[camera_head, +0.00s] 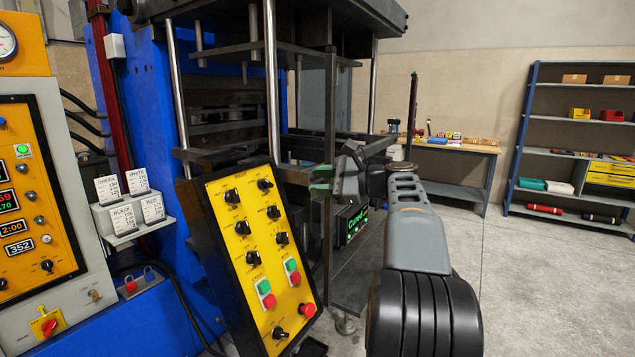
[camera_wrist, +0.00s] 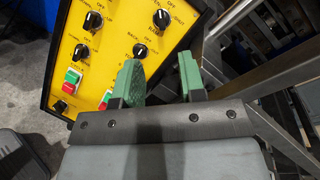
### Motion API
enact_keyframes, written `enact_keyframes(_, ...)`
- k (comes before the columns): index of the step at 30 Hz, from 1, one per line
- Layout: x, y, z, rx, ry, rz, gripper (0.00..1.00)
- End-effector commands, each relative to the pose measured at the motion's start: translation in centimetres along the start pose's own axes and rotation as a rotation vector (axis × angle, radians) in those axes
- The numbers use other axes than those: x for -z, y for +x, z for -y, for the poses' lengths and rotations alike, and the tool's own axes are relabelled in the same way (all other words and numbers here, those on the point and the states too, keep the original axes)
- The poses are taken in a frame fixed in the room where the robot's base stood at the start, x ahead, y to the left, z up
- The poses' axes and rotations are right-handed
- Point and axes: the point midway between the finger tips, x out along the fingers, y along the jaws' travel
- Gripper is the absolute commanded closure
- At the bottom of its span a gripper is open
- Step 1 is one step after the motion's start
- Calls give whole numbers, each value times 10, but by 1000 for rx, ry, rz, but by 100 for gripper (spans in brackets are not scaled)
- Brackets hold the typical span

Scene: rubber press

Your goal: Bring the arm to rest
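My arm (camera_head: 415,235) reaches forward from the bottom of the head view, bent at a joint near the press. My gripper (camera_head: 321,178) points left, just right of the yellow control panel (camera_head: 229,222). In the wrist view my gripper (camera_wrist: 162,80) shows two green finger pads with a clear gap between them. Nothing is held in the gap. The yellow panel (camera_wrist: 98,52) with knobs and push buttons lies beyond the fingers there. I cannot tell how far the fingertips are from it.
The blue press frame (camera_head: 142,85) with steel columns stands at left and centre. A gauge cabinet (camera_head: 35,190) and a card holder (camera_head: 145,228) are at left. A workbench (camera_head: 450,147) and a blue shelf rack (camera_head: 528,125) stand behind. The floor (camera_head: 545,280) at right is clear.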

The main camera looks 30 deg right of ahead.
Motion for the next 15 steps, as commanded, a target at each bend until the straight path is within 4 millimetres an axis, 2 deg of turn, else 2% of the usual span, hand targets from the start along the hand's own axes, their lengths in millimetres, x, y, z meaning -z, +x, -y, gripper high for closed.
enact_keyframes(13,0,0,0,0,0,0,63)
enact_keyframes(15,-2,14,-17,-49,-27,-30,63)
